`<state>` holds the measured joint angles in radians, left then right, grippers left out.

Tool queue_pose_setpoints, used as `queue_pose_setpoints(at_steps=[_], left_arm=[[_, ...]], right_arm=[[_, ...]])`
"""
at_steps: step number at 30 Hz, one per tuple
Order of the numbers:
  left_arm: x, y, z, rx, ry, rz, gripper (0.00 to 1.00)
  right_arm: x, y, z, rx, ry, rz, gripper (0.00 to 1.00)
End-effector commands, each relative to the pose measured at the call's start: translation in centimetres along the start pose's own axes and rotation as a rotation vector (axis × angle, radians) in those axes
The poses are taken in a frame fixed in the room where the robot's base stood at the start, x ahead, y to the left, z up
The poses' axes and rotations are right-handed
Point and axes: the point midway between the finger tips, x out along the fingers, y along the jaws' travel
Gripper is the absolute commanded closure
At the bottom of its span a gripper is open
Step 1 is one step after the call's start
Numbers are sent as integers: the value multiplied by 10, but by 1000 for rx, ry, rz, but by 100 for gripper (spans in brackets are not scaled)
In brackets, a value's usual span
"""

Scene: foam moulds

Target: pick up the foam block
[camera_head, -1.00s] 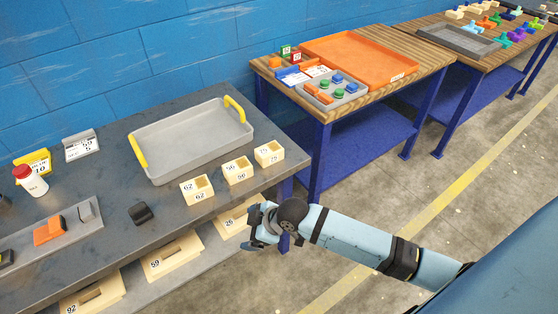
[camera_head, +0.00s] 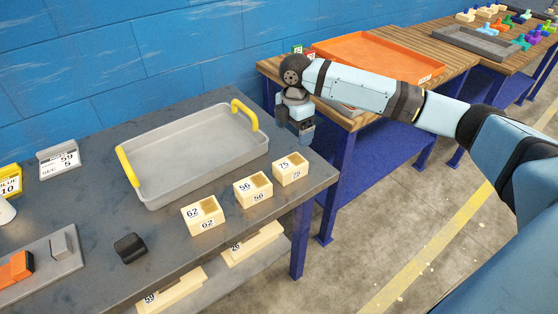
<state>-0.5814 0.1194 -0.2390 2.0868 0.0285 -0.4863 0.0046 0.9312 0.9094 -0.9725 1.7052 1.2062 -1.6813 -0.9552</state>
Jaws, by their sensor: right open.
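Three cream foam blocks with square hollows stand in a row on the grey table (camera_head: 110,200). They are the block marked 62 (camera_head: 203,215), the block marked 56 (camera_head: 254,190) and the block marked 75 (camera_head: 291,170). My right gripper (camera_head: 296,135) is open and empty, pointing down. In the picture it is just above the block marked 75, apart from it; the exact height is hard to tell. My left gripper is not in view.
A grey tray (camera_head: 155,199) with yellow handles lies empty behind the blocks. A small black object (camera_head: 130,248) sits left of them. More cream moulds (camera_head: 250,243) lie on the lower shelf. A wooden table with an orange tray (camera_head: 365,58) stands at the right.

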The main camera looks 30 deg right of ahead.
Motion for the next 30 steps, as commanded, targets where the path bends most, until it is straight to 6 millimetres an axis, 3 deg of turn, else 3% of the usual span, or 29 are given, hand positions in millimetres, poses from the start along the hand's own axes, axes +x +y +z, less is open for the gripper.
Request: queue_pose_setpoints(at_steps=[4, 9, 15, 23, 30], left_arm=[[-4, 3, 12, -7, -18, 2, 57], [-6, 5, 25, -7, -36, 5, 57], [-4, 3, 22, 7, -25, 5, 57], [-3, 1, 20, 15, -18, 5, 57], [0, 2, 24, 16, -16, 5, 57]], right_arm=[[16, -1, 1, -1, -3, -6, 6], [52, -1, 0, 0, -1, -5, 6], [79, 0, -1, 0, -1, -1, 6], [95, -1, -4, -1, -1, -2, 6], [130, -3, -10, 0, -2, -2, 6]])
